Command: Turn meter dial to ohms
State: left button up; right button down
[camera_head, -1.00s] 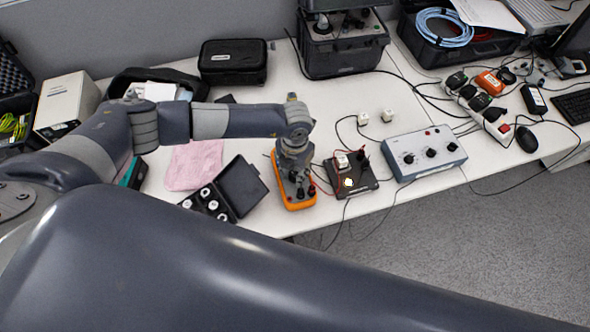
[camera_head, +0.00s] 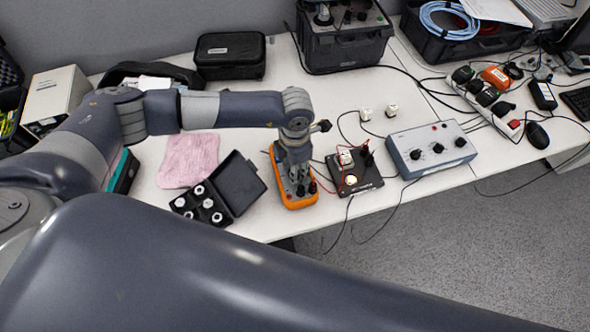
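The orange multimeter (camera_head: 309,201) lies on the white table, left of a small black board. My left gripper (camera_head: 297,180) points down over the meter, its fingertips at or just above the meter's face. The gripper and wrist cover most of the face, so the dial is hidden. I cannot tell whether the fingers touch the dial or how far they are open. My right arm crosses the bottom of the view, but its gripper is out of view.
The black board (camera_head: 371,182) with red wires stands close right of the meter. A grey control box (camera_head: 431,150) is further right. An open black case (camera_head: 238,186) with white pieces and a pink cloth (camera_head: 188,160) lie left. Loose cables hang over the front edge.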

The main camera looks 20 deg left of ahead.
pick_arm(q)
jog(key=shift+m+b, duration=0.5)
jog(key=shift+m, duration=0.1)
jog(key=o, duration=0.8)
notch_tip(320, 180, up, 12)
jog(key=shift+r, duration=0.1)
